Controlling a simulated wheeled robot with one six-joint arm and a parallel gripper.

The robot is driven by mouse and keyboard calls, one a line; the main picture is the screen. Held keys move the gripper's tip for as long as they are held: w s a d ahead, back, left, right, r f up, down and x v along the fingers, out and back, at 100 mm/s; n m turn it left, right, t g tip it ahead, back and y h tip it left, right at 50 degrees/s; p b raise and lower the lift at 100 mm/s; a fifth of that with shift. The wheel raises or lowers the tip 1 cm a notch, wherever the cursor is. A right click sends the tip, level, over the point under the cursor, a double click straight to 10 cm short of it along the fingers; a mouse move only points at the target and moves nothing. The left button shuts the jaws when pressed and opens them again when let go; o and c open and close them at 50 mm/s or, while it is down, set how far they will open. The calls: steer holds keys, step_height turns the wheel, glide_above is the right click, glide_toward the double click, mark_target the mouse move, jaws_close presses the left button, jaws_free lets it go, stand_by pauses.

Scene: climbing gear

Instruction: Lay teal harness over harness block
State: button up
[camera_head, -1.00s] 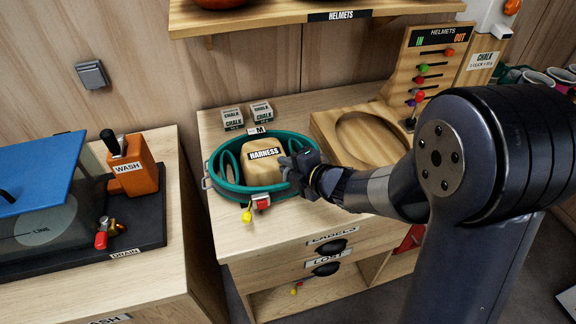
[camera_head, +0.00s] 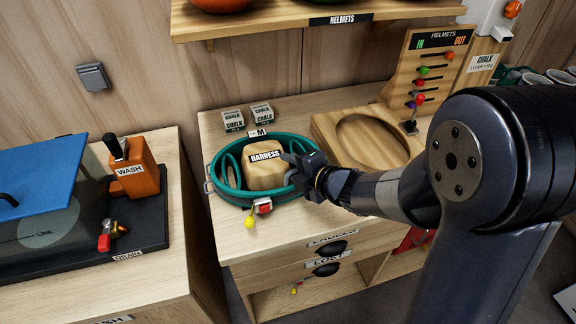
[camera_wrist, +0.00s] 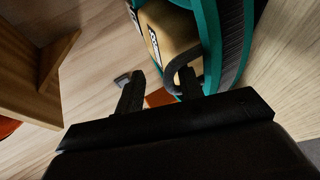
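The teal harness (camera_head: 225,180) lies in a ring around the tan harness block (camera_head: 262,174), which carries a HARNESS label. The ring surrounds the block's sides, and the block's top shows clear. A red-and-white tag and a yellow piece hang at the ring's front. My gripper (camera_head: 296,172) is at the ring's right side, close to the block. In the wrist view, its fingers (camera_wrist: 160,88) stand apart with a gap between them. The teal band (camera_wrist: 232,45) and a dark loop are beside the right finger; contact is unclear. The block (camera_wrist: 168,32) shows beyond.
Two chalk boxes (camera_head: 247,116) stand behind the harness. A wooden tray with a round recess (camera_head: 370,138) and the HELMETS peg board (camera_head: 432,68) are to the right. A wash station (camera_head: 130,205) is at left. A helmet shelf (camera_head: 280,24) hangs above.

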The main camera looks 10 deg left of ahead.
steer(key=v, duration=1)
steer(key=shift+d+p, duration=0.2)
steer(key=shift+p, duration=0.1)
steer(key=shift+s, duration=0.1)
